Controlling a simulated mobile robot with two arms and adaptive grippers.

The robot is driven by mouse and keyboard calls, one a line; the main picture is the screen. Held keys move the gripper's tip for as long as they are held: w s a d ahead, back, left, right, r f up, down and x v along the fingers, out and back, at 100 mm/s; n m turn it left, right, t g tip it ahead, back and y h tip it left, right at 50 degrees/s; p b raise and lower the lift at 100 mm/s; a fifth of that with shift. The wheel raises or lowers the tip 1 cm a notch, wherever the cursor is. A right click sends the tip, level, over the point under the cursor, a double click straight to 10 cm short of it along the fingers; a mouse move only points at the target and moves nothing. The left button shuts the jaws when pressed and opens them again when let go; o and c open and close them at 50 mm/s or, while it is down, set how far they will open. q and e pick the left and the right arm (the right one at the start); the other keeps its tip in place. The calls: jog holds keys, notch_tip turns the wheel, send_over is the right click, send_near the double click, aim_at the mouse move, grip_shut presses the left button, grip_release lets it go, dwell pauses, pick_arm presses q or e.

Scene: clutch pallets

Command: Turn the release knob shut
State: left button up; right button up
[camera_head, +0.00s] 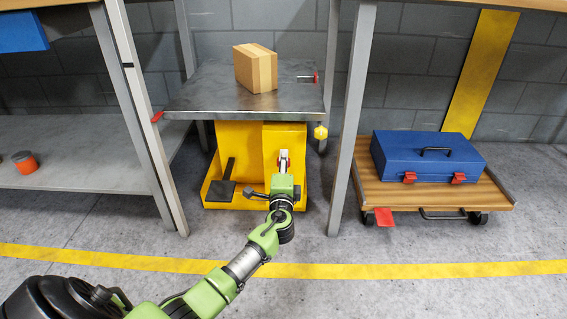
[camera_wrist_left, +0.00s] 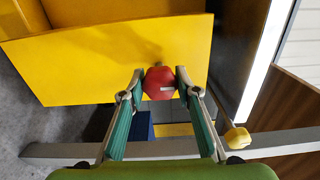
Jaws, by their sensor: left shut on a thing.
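The release knob (camera_wrist_left: 158,83) is red and faceted, with a short pale mark on its face. It sits on a thin stem at the yellow panel (camera_wrist_left: 110,60). My left gripper (camera_wrist_left: 160,82) is shut on the knob, one fingertip on each side. In the head view my left gripper (camera_head: 284,157) reaches the front of the yellow lift base (camera_head: 290,135), and the knob is mostly covered there. My right gripper is not in view.
A grey lift table (camera_head: 205,95) carries a cardboard box (camera_head: 255,67) above the base. A black pedal (camera_head: 223,187) is left of my gripper. A yellow knob (camera_head: 320,132) hangs at the right. A wooden dolly (camera_head: 400,195) holds a blue toolbox (camera_head: 425,155). Metal posts flank the lift.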

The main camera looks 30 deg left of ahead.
pick_arm(q)
jog(key=o, duration=0.9)
jog(key=shift+o, duration=1.1)
jog(key=shift+w, duration=0.1)
jog(key=shift+d, duration=0.1)
jog(key=v, duration=1.2)
